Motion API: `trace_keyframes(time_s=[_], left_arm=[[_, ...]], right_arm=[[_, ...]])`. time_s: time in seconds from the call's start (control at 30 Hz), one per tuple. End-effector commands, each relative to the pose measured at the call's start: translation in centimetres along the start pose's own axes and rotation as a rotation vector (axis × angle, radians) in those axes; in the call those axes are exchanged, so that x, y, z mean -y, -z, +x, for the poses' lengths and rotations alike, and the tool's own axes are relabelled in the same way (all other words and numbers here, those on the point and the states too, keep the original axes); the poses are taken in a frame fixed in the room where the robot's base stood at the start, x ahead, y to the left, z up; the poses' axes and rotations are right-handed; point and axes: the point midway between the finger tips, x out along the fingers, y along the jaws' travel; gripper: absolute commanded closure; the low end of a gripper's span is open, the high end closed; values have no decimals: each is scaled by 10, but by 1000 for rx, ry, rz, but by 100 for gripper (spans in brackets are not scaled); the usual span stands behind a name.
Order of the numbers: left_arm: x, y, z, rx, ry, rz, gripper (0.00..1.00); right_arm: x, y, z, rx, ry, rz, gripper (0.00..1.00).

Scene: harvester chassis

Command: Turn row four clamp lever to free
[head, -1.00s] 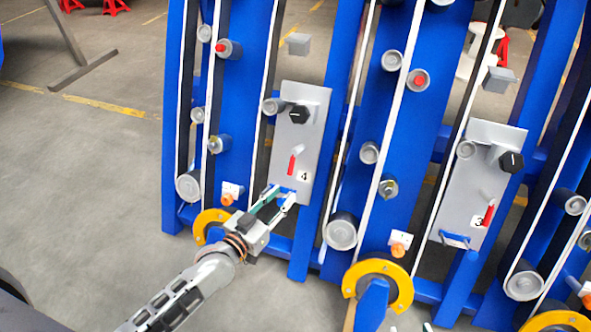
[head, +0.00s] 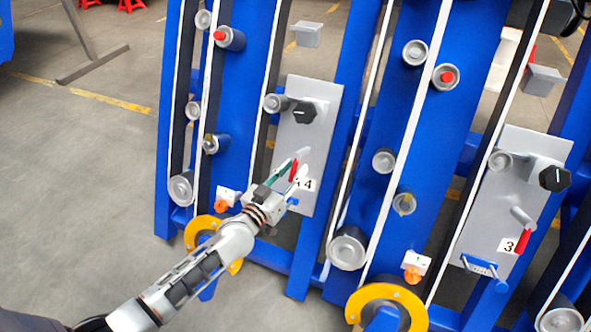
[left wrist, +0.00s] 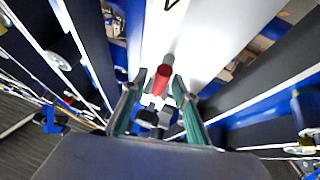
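The row four panel (head: 319,110) is a grey plate with a black knob (head: 304,112) and a "4" label that is partly covered. Its red clamp lever (head: 294,170) hangs down from a grey pivot. My left gripper (head: 292,175) is at this lever with its fingers apart. In the left wrist view the red lever (left wrist: 161,82) is between the two green fingertips (left wrist: 155,86), with gaps visible at both sides. My right gripper is not in view.
The row three panel (head: 487,216) to the right has its own red lever (head: 523,241). Blue uprights, belts, rollers and yellow rings (head: 387,298) surround the panels. Open floor (head: 75,180) lies to the left.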

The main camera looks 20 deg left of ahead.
Motion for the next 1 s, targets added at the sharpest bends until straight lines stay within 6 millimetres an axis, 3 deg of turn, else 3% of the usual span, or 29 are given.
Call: trace_keyframes(time_s=[0.37, 0.4, 0.5, 1.0], left_arm=[[0, 0, 8, 1, 0, 1, 71], [0, 0, 8, 1, 0, 1, 74], [0, 0, 7, 1, 0, 1, 100], [-3, 3, 9, -15, 33, -59, 100]], right_arm=[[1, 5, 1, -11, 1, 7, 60], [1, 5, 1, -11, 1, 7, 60], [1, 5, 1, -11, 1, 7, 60], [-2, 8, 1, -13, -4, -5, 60]])
